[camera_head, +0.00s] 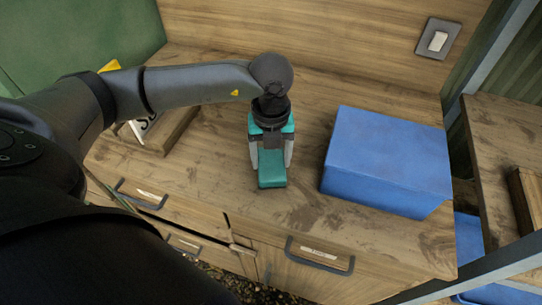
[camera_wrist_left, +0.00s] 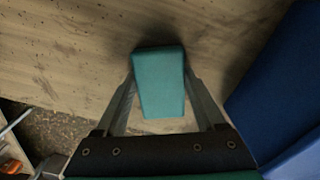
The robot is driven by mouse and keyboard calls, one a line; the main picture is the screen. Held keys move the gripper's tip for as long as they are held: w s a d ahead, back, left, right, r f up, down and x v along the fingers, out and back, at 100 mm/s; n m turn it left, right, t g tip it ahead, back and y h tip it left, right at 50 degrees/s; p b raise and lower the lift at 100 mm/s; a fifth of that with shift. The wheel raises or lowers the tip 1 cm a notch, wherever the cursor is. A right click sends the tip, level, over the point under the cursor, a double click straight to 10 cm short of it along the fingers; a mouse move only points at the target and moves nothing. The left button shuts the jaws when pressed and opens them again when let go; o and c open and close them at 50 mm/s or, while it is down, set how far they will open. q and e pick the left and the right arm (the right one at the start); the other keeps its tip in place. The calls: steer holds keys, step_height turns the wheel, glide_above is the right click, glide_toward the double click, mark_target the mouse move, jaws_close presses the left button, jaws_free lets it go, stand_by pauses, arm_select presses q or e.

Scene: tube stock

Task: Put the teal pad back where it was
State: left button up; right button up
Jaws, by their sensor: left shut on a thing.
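The teal pad (camera_head: 271,168) is a small block near the middle of the wooden counter. My left gripper (camera_head: 272,160) reaches down over it and is shut on it. In the left wrist view the teal pad (camera_wrist_left: 160,82) sits between the two fingers of the left gripper (camera_wrist_left: 160,92), with wood below it. I cannot tell whether the pad touches the counter or hangs just above it. My right gripper is not in view.
A blue box (camera_head: 388,155) stands on the counter to the right of the pad, and it also shows in the left wrist view (camera_wrist_left: 280,90). A wooden holder (camera_head: 172,132) with a marked card lies at the left. Drawers with handles (camera_head: 318,258) are below the front edge. The counter (camera_head: 330,222) in front is clear.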

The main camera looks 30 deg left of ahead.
mark_target(271, 159)
arm_select(q)
steer(key=o, duration=1.3)
steer(key=shift+f, duration=0.1)
steer(key=shift+r, duration=0.35)
step_height(271, 159, up, 12)
steer(key=p, duration=0.2)
steer(key=shift+f, duration=0.15)
